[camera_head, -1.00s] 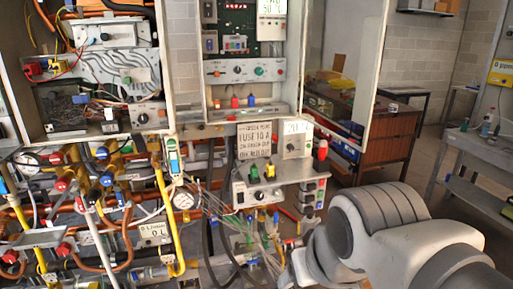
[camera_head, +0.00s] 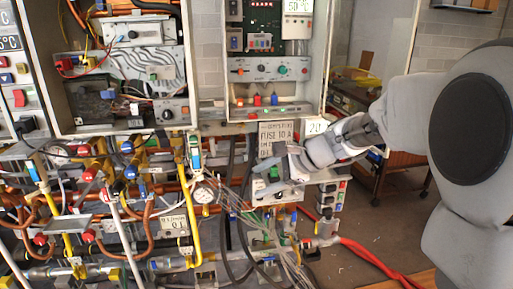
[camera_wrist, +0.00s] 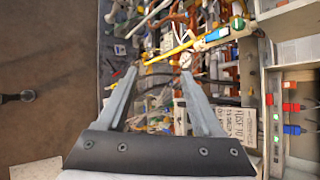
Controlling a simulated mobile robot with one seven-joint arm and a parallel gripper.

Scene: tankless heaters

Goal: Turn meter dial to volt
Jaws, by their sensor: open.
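The meter (camera_head: 318,126) is a white box whose display reads "20", standing right of a lettered sign in the head view. My arm and gripper cover its lower part, so its dial is hidden. I cannot make out the meter in the wrist view. My gripper (camera_head: 258,177) is open and empty, in front of the shelf below the sign and pointing left. In the wrist view my gripper (camera_wrist: 160,71) shows two spread grey fingers with pipes and cables beyond. I cannot tell whether it touches anything.
The lettered sign (camera_head: 276,136) stands close to my gripper. A control panel with knobs (camera_head: 270,69) is above. Yellow and copper pipes, a round gauge (camera_head: 203,192) and loose cables (camera_head: 275,235) crowd the left and below. Red hoses (camera_head: 370,262) lie on the floor at right.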

